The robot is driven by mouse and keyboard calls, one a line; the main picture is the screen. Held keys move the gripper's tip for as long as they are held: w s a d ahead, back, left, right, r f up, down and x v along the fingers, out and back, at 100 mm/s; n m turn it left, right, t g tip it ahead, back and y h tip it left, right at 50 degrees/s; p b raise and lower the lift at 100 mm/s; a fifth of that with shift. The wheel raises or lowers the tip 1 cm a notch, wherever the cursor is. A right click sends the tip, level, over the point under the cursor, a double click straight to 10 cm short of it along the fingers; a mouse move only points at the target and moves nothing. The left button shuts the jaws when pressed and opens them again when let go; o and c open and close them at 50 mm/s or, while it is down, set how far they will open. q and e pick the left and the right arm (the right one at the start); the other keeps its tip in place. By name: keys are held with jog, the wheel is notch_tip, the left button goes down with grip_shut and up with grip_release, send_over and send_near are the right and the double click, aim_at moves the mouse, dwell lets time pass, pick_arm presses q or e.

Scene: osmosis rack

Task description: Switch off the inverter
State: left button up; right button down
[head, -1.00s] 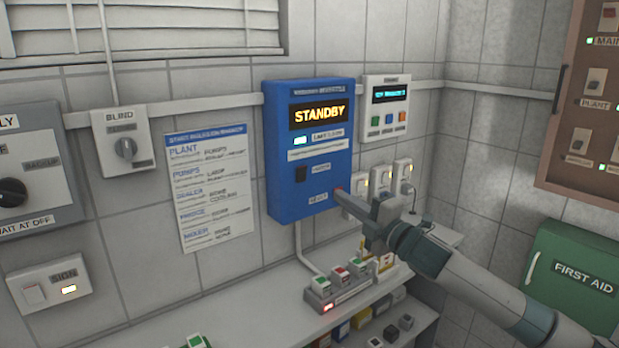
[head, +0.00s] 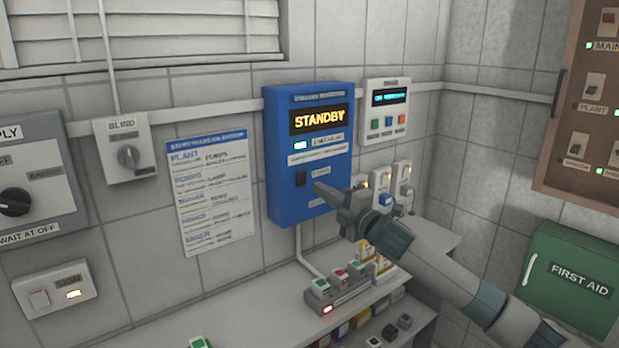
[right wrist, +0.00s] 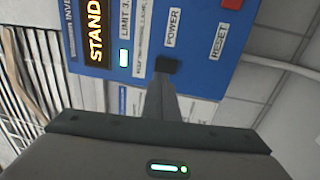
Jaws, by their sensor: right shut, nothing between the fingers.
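The blue inverter (head: 285,150) hangs on the tiled wall, and its display (head: 319,118) reads STANDBY. Its black power switch (head: 301,178) sits at the lower left of the front; in the right wrist view the switch (right wrist: 168,66) shows beside the POWER label. The red reset button (right wrist: 232,3) shows at the top edge there; in the head view my gripper hides it. My right gripper (head: 318,187) is shut and empty, its tips just right of the switch in the head view. In the right wrist view the tips lie just below the switch; contact cannot be told. My left gripper is out of view.
A grey control box (head: 386,98) and several sockets are to the right of the inverter. Below is a shelf (head: 275,290) with a strip of coloured buttons (head: 340,295). A paper notice (head: 212,190) hangs to the left. A green first-aid box (head: 570,275) is at the right.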

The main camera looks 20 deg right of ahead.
aim_at(302, 174)
jog(key=p+x, duration=0.1)
jog(key=x, duration=0.3)
jog(key=shift+w+r, duration=0.1)
jog(key=shift+r, duration=0.05)
jog(key=shift+p+x, duration=0.6)
jog(key=shift+x, duration=0.35)
jog(key=shift+w+a, duration=0.1)
jog(key=shift+w, duration=0.05)
jog(key=shift+r, duration=0.15)
